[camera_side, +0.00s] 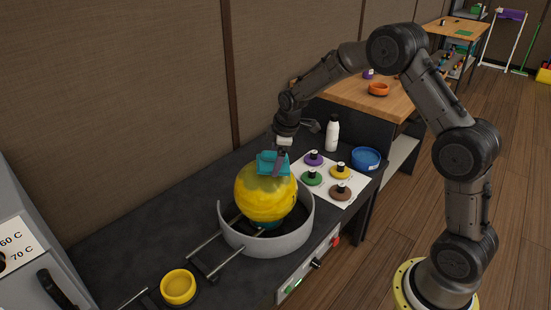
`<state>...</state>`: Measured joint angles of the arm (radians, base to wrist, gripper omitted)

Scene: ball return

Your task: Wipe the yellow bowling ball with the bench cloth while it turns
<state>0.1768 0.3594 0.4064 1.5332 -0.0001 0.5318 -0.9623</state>
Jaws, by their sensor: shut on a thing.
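The yellow bowling ball (262,201) sits inside a grey ring-shaped guard (274,241) on the dark bench. Its top and front carry darker, dull streaks. The teal cloth (267,164) is at the top of the ball and appears to touch it. My gripper (278,158) is above the ball, pointing down, shut on the cloth. Something teal (266,226) shows under the ball. Whether the ball is turning cannot be told from one picture.
A white sheet (345,197) with several coloured capped pots lies right of the ball. A white bottle (332,135) and blue bowl (366,158) stand behind it. A yellow cup (178,286) and metal rails (222,262) are front left. A wall stands behind the bench.

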